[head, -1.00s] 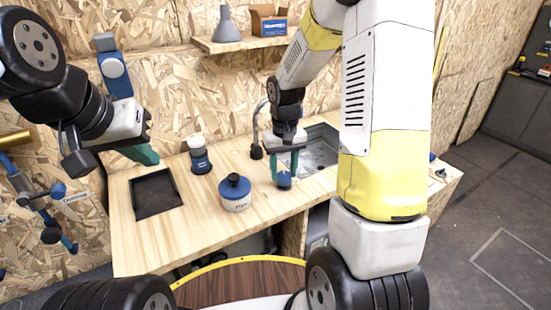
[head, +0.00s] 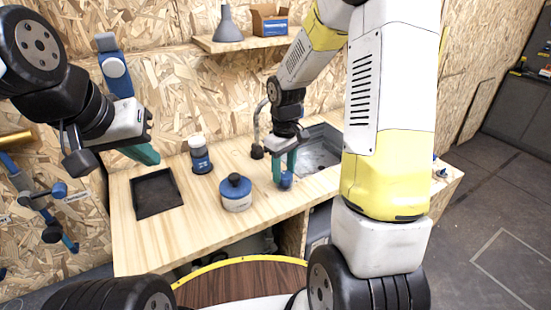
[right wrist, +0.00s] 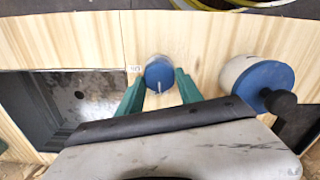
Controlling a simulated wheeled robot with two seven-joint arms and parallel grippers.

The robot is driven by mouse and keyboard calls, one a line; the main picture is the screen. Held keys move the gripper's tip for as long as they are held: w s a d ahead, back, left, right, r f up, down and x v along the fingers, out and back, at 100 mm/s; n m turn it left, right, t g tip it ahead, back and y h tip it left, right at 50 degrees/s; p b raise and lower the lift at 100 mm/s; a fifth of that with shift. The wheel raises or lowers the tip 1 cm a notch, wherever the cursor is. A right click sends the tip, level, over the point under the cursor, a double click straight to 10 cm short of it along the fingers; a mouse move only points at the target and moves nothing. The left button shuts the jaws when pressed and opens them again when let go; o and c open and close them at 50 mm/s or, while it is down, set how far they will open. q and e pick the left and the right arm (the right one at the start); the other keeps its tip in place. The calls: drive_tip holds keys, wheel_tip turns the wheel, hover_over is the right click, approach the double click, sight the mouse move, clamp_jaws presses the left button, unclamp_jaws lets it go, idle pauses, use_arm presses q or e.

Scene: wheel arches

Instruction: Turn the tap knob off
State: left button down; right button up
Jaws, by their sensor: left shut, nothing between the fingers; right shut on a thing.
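The tap spout (head: 258,125) is a curved pipe behind my gripper. The sink (head: 318,156) is partly hidden by my right arm. My left gripper (head: 144,154) is shut and empty above the counter's left end.
A blue-lidded jar (head: 236,196) stands on the counter left of the knob, close to my right gripper. A blue bottle (head: 200,158) with a white top stands farther back. A dark square recess (head: 156,194) lies at the left. A shelf (head: 240,43) is on the wall.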

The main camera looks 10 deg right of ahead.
sight(284, 174)
drive_tip(key=shift+w, duration=0.1)
drive_tip(key=o, duration=1.4)
drive_tip(key=shift+c, duration=0.2)
drive_tip(key=shift+r, duration=3.9)
drive_tip(key=s+r+m+t+y, duration=0.1)
drive_tip(key=s+r+m+t, duration=0.2)
drive_tip(key=s+r, duration=0.3)
drive_tip(key=s+r+m+t+y, duration=0.1)
drive_tip(key=s+r+m+t, duration=0.2)
drive_tip(key=s+r, duration=0.4)
drive_tip(key=s, duration=0.5)
drive_tip(key=shift+r, duration=0.2)
